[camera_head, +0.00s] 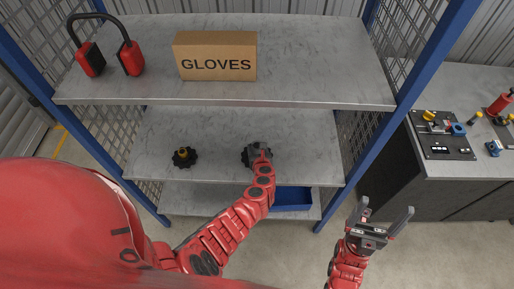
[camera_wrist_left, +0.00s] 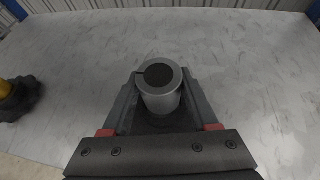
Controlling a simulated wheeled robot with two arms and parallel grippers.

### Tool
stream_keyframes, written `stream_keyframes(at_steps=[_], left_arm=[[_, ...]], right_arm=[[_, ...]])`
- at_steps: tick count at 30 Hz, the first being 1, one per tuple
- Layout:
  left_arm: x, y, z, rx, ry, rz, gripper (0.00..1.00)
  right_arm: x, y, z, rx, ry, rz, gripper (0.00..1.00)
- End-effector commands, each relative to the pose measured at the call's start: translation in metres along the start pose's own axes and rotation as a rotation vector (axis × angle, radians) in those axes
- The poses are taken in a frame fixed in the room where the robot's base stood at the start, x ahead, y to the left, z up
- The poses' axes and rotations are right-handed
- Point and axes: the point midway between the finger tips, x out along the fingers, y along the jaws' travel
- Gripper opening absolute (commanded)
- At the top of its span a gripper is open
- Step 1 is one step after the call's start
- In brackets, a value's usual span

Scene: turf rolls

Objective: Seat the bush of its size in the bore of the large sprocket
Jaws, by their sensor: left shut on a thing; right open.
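The bush looks about upright. My right gripper (camera_head: 386,208) is open and empty.
The upper shelf (camera_head: 300,60) overhangs at the back, with a GLOVES box (camera_head: 216,56) and red-black ear defenders (camera_head: 106,58). A blue bin (camera_head: 291,198) is on the lower shelf. A blue post (camera_head: 385,117) separates the shelves from a bench with a black panel (camera_head: 441,142) and small coloured parts.

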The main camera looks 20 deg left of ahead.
Motion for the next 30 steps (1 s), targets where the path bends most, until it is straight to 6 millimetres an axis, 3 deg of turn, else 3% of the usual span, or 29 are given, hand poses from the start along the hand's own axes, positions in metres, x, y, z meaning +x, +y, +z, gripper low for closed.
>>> stream_keyframes(at_steps=[28, 29, 30], left_arm=[[0.011, -0.001, -0.02, 0.0, -0.001, -0.001, 0.0], [0.011, -0.001, -0.02, 0.0, -0.001, -0.001, 0.61], [0.01, -0.001, -0.019, -0.001, -0.001, -0.001, 0.69]], right_arm=[[-0.02, -0.001, 0.003, 0.0, 0.0, 0.0, 0.89], [-0.019, -0.001, 0.003, 0.0, 0.0, 0.0, 0.89], [-0.018, -0.001, 0.003, 0.0, 0.0, 0.0, 0.89]])
